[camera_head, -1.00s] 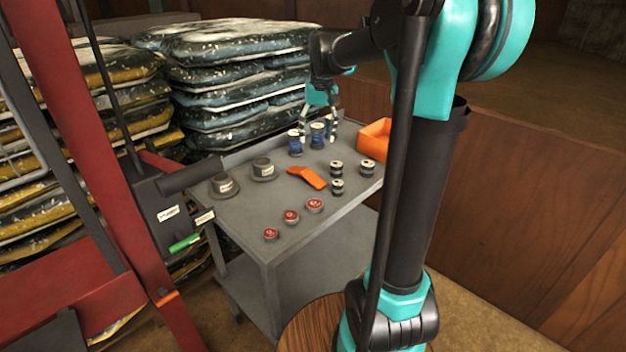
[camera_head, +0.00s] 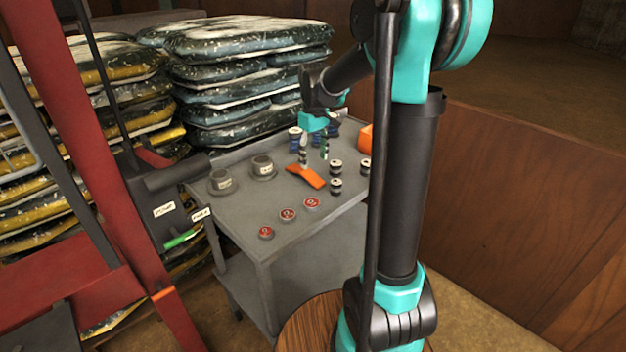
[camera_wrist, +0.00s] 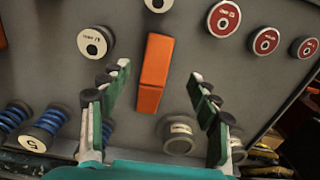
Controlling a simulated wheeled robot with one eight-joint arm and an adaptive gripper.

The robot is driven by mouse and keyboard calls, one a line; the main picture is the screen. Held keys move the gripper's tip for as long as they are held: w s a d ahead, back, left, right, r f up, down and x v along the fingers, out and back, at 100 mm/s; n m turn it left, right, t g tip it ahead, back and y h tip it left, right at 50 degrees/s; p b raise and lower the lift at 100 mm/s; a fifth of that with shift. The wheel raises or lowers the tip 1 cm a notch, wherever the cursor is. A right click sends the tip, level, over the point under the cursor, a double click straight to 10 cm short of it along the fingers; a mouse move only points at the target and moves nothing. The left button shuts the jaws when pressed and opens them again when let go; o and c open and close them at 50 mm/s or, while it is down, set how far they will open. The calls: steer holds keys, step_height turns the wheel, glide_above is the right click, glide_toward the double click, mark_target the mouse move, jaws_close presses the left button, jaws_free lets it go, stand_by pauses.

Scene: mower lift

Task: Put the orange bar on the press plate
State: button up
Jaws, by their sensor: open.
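The orange bar (camera_head: 308,177) lies flat on the grey cart top, with a bend along its length. My gripper (camera_head: 313,156) hangs just above its far end, pointing down and open. In the wrist view, the orange bar (camera_wrist: 155,75) lies between the two spread green fingers of my gripper (camera_wrist: 160,75), which do not visibly touch it. I cannot make out a press plate for certain; a red-framed machine (camera_head: 112,190) stands at the left.
The grey cart (camera_head: 245,220) also holds grey round weights (camera_head: 263,167), red-topped discs (camera_head: 288,215), black-and-white spools (camera_head: 335,186) and blue spools (camera_wrist: 45,128). An orange bin (camera_head: 366,137) is at its far right. Stacked bags (camera_head: 240,75) stand behind.

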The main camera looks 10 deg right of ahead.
mark_target(313, 177)
step_height(313, 177, down, 2)
steer(key=shift+f, duration=0.1)
steer(key=f, duration=0.2)
steer(key=w+f, duration=0.1)
steer(key=f, duration=0.1)
steer(key=shift+f, duration=0.55)
jaws_close()
